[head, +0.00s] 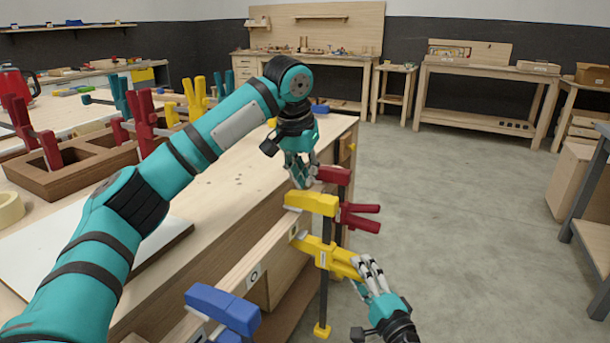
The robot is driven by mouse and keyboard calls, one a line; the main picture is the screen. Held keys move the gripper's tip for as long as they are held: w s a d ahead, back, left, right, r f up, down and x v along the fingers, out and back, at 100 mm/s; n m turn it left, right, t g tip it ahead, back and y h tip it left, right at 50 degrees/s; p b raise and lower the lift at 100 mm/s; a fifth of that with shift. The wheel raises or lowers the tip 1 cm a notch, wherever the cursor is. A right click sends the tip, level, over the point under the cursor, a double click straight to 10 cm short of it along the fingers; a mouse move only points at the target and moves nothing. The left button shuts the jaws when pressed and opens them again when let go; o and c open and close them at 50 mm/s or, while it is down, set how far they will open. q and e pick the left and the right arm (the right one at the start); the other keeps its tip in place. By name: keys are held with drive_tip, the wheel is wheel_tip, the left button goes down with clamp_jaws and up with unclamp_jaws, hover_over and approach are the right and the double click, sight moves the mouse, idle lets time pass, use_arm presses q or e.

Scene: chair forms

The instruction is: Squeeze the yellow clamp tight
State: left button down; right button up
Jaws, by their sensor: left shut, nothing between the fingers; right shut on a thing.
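The yellow clamp (313,203) sits upright on the edge of the wooden workbench. Its upper jaw lies over a board on the bench edge, and its dark bar runs down to a yellow foot. Its yellow trigger handles point right, below the top. My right gripper (366,268) comes from the lower right and is shut on these handles. My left gripper (301,181) is shut and empty, just above and behind the clamp's upper jaw, close to the red clamp (335,175). Whether it touches either clamp I cannot tell.
A blue clamp (225,306) sits on the near part of the board (222,282). Wooden holders (70,180) with red, yellow and teal clamps stand on the bench at left. The floor (455,220) at right is clear.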

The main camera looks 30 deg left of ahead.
sight(303, 193)
drive_tip(key=shift+f, duration=0.3)
idle(1.6)
use_arm(q)
drive_tip(key=shift+a, duration=0.25)
idle(0.4)
drive_tip(key=shift+s+f, duration=0.1)
drive_tip(key=shift+f, duration=1.45)
idle(0.7)
drive_tip(key=shift+f, duration=0.1)
use_arm(e)
drive_tip(key=shift+r, duration=0.15)
